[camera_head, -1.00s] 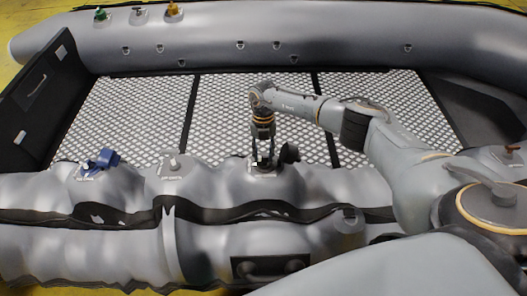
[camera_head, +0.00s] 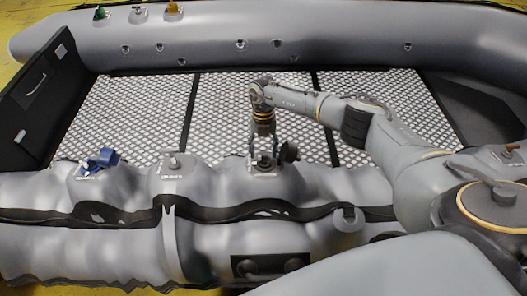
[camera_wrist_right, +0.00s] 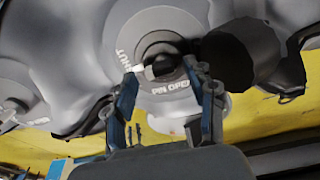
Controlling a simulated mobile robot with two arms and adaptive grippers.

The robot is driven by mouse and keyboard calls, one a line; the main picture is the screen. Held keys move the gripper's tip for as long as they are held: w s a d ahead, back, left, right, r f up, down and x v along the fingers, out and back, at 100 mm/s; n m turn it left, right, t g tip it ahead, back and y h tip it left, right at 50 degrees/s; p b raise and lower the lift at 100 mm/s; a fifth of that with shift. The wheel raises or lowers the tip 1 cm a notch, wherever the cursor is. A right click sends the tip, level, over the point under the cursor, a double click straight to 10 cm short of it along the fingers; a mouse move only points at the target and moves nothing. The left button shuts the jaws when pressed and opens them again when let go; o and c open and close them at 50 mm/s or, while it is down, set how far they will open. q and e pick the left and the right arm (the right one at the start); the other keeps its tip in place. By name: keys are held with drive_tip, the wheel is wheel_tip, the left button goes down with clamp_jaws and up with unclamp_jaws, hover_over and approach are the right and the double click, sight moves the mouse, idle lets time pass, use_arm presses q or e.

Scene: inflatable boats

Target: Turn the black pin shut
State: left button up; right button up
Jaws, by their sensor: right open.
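The black pin (camera_wrist_right: 164,66) sits in the middle of a round grey valve plate marked "SHUT" at its left and "PIN OPEN" below, in the right wrist view. A small white part shows at its left. In the head view the valve (camera_head: 265,163) is on the near grey tube. My right gripper (camera_head: 264,155) is open and points down over it. In the wrist view its fingertips (camera_wrist_right: 160,75) are spread on either side of the pin; I cannot tell whether they touch it. My left gripper is not in view.
A black cap (camera_wrist_right: 226,60) hangs open right beside the valve; it also shows in the head view (camera_head: 289,151). A blue valve (camera_head: 100,160) and a grey valve (camera_head: 173,161) stand farther left on the same tube. The patterned boat floor (camera_head: 130,105) behind is clear.

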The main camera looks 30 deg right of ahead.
wheel_tip(320, 180, up, 11)
drive_tip(key=w+d, duration=0.1)
drive_tip(key=w, duration=0.1)
idle(0.6)
